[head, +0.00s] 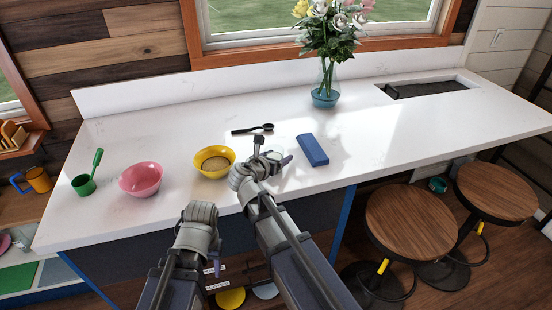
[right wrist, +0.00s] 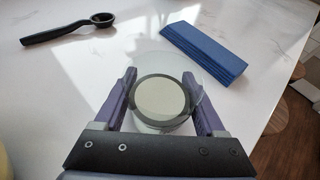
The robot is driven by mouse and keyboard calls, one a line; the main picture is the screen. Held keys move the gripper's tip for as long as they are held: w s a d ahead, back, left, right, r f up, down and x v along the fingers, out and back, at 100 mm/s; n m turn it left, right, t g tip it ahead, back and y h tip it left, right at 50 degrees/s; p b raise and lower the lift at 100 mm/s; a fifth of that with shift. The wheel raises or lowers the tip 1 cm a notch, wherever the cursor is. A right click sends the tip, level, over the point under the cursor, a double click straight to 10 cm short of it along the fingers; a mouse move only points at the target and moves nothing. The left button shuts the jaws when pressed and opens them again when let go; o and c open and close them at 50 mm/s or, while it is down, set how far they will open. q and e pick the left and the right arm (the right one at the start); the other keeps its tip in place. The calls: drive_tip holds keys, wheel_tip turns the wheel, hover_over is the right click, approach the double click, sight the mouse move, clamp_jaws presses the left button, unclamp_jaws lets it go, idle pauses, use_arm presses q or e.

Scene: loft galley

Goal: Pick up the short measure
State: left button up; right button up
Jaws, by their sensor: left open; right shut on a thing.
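A black measuring spoon (head: 253,129) lies on the white counter behind the yellow bowl, its round head to the right; it also shows at the upper left of the right wrist view (right wrist: 70,29). A green measure (head: 84,185) stands at the far left of the counter with its handle pointing up. I cannot tell which is the short measure. My right gripper (right wrist: 160,103) is shut on a clear glass vessel (right wrist: 165,98) at the counter's front, partly hidden by my arm in the head view. My left gripper (head: 217,266) is open, low in front of the counter.
A pink bowl (head: 141,179) and a yellow bowl (head: 213,163) stand left of my right gripper. A blue block (head: 312,150) lies to its right. A flower vase (head: 325,95) stands at the back, left of a sink (head: 425,88). Two stools (head: 410,222) stand in front.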

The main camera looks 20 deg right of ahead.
drive_tip(key=shift+r, duration=0.3)
wheel_tip(320, 180, up, 10)
drive_tip(key=p, duration=1)
drive_tip(key=shift+f, duration=0.25)
idle(0.5)
